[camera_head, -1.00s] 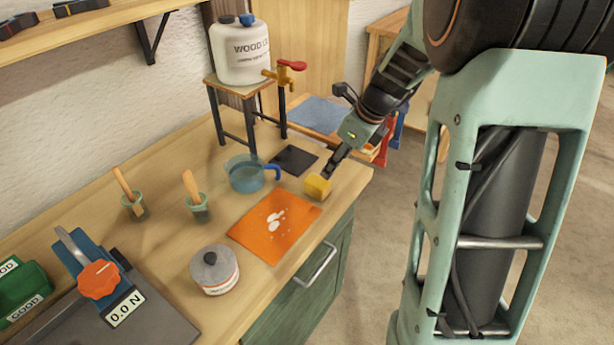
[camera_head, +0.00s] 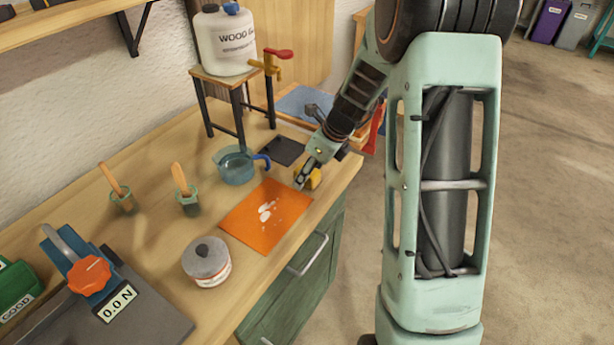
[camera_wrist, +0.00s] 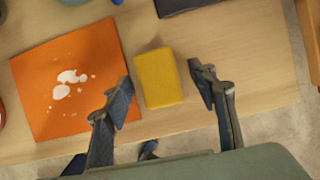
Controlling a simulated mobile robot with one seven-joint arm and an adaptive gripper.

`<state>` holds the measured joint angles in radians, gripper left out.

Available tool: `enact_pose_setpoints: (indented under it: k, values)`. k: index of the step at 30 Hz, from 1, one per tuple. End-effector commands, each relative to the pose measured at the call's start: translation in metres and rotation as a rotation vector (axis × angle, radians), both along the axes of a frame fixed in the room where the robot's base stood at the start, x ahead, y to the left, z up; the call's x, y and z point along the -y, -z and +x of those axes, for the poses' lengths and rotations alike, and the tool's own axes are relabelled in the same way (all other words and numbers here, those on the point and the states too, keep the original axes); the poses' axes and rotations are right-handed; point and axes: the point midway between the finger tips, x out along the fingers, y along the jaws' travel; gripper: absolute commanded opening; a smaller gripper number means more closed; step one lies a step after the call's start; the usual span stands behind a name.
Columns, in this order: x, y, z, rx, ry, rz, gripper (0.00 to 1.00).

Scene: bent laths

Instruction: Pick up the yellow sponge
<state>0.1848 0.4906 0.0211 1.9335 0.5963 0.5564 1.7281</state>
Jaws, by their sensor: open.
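The yellow sponge (camera_wrist: 158,78) is a block lying on the wooden bench top beside the orange mat. In the head view the sponge (camera_head: 313,179) is partly hidden behind my gripper (camera_head: 303,178). In the wrist view my gripper (camera_wrist: 163,84) is open, with one finger on each side of the sponge. The left finger is close to the sponge's left side, and a wider gap shows on the right. I cannot tell whether the left finger touches it.
The orange mat (camera_head: 250,222) with white spots lies left of the sponge. A blue jug (camera_head: 236,168) and a dark square pad (camera_head: 284,150) are behind. A lidded tin (camera_head: 207,262) stands in front. The bench's front edge is close to the sponge.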

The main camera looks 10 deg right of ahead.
Motion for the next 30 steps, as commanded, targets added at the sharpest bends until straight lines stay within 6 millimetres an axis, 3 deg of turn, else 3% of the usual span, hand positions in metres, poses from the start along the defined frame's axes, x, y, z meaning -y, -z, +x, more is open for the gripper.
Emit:
enact_pose_setpoints:
  k: [8, 20, 30]
  values:
    - [-0.0011, 0.0033, 0.0013, 0.001, 0.0, 0.001, 0.53]
    - [-0.0011, 0.003, 0.0013, 0.001, 0.0, 0.0, 0.12]
    - [-0.001, -0.0046, 0.0021, 0.004, 0.0, -0.001, 0.12]
